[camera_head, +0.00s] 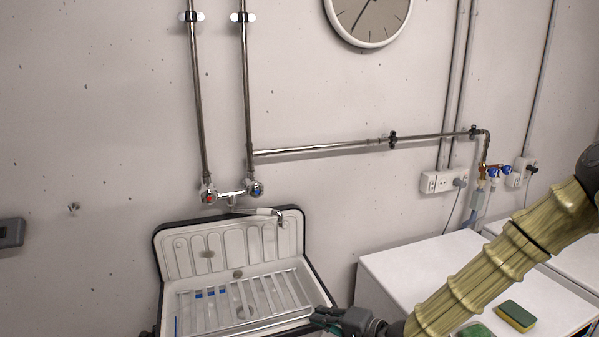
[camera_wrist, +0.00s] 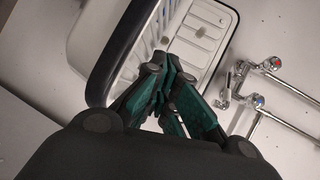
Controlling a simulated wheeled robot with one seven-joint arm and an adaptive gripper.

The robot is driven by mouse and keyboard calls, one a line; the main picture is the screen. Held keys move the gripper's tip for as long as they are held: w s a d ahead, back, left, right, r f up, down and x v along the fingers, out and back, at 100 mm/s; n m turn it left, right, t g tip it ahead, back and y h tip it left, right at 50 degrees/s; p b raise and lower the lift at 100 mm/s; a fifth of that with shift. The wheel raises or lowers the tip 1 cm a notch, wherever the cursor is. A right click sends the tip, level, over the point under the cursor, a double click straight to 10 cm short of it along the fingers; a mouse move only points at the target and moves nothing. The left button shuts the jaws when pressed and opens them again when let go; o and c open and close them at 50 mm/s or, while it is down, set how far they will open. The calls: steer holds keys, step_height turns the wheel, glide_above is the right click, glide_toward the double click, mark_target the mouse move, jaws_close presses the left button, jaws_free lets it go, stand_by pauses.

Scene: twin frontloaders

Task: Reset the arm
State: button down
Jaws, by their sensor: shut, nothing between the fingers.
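My gripper (camera_head: 322,318) is at the lower middle of the head view, at the right front corner of the white sink (camera_head: 178,262). My arm, in a bamboo-like pattern, reaches in from the right edge. In the wrist view my gripper (camera_wrist: 160,72) has dark green fingers brought together, with nothing seen between them. The sink (camera_wrist: 222,20) shows behind the fingers there. Whether the gripper touches the sink's rim cannot be told.
A tap (camera_head: 262,211) with pipes is on the wall above the sink. A white rack (camera_head: 240,305) lies in the sink. White machines (camera_head: 420,262) stand at right, with a sponge (camera_head: 516,316) and a green object (camera_head: 474,331) on top. A clock (camera_head: 368,18) hangs above.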

steer(key=s+d+f+n+g+h, duration=0.1)
steer(key=s+d+f+g+h, duration=0.15)
steer(key=s+f, duration=0.8)
steer(key=s+d+f+n+g+h, duration=0.1)
steer(key=s+d+f+g+h, duration=0.15)
steer(key=s+f, duration=0.8)
steer(key=s+d+f+n+g+h, duration=0.2)
steer(key=s+d, duration=0.4)
steer(key=s, duration=0.3)
steer(key=s+d+f+n+g+h, duration=0.2)
steer(key=s+d+f+h, duration=0.2)
steer(key=s, duration=0.5)
step_height(320, 180, down, 2)
steer(key=shift+s+d+f, duration=0.1)
steer(key=shift+s+d, duration=0.2)
steer(key=shift+d, duration=0.55)
